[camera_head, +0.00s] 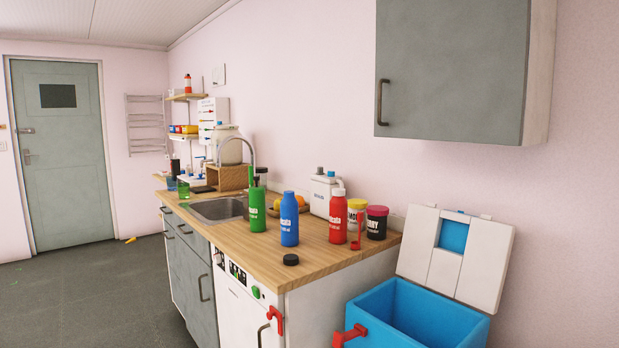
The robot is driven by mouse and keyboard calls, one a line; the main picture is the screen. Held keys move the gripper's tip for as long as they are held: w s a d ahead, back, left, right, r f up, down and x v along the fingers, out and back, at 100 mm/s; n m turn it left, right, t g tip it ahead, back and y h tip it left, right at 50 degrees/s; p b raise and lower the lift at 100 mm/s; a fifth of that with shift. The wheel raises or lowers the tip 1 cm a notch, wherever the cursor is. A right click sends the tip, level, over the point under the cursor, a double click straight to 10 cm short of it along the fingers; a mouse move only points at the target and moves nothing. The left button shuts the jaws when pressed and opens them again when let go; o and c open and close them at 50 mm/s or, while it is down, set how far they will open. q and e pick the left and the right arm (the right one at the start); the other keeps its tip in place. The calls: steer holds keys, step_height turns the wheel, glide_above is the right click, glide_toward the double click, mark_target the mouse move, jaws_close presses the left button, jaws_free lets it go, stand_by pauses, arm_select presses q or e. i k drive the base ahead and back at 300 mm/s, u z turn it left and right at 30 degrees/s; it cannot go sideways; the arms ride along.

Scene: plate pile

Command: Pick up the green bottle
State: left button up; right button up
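The green bottle (258,211) stands upright on the wooden counter (318,256), at the right end of the sink. It has white lettering, and a dark top shows above its shoulder. A blue bottle (289,220) stands just to its right and nearer the camera, with a narrow gap between them. Neither of my grippers shows in the head view, so nothing is seen touching the green bottle.
A red bottle (338,218) and two jars, one yellow-lidded (356,220) and one dark (376,223), stand farther right. The sink (216,210) is left; an open blue cooler (400,315) stands right.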

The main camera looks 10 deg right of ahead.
mark_target(257, 195)
steer(key=u, duration=0.85)
steer(key=i, duration=3.75)
steer(key=z, duration=2.95)
steer(key=k, duration=0.3)
steer(key=u, duration=0.1)
steer(key=i, duration=0.35)
